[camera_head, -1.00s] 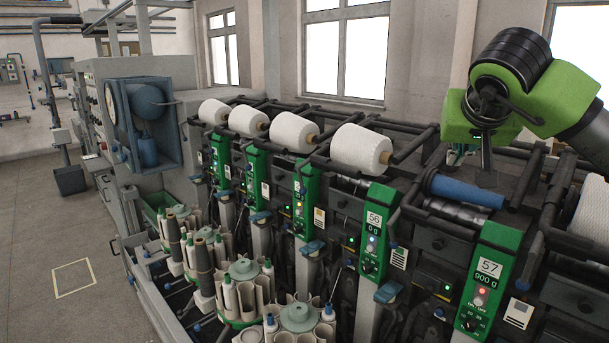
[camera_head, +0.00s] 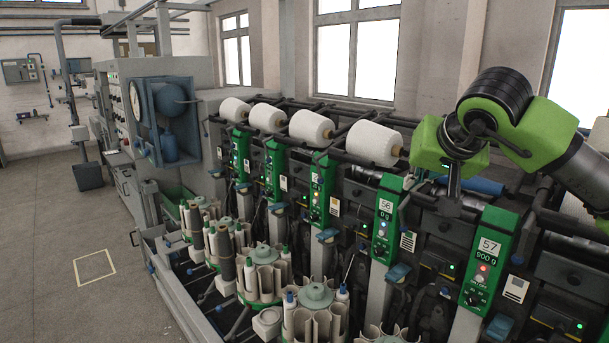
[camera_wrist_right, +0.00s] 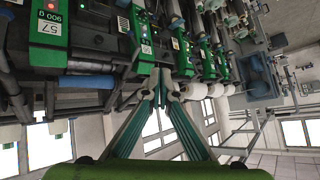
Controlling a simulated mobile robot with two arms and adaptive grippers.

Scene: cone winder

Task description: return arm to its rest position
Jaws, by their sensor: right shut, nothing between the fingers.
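My right arm comes in from the right in the head view, with a green wrist. My right gripper (camera_head: 452,198) points down, shut and empty, in front of the row of winding units near unit 56. My left gripper is not in view.
The cone winder (camera_head: 440,240) runs along the right, with several white yarn cones (camera_head: 372,144) on top and green unit panels (camera_head: 484,262) in front. Bobbin magazines (camera_head: 316,300) stand before it. The floor (camera_head: 60,220) at left is clear.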

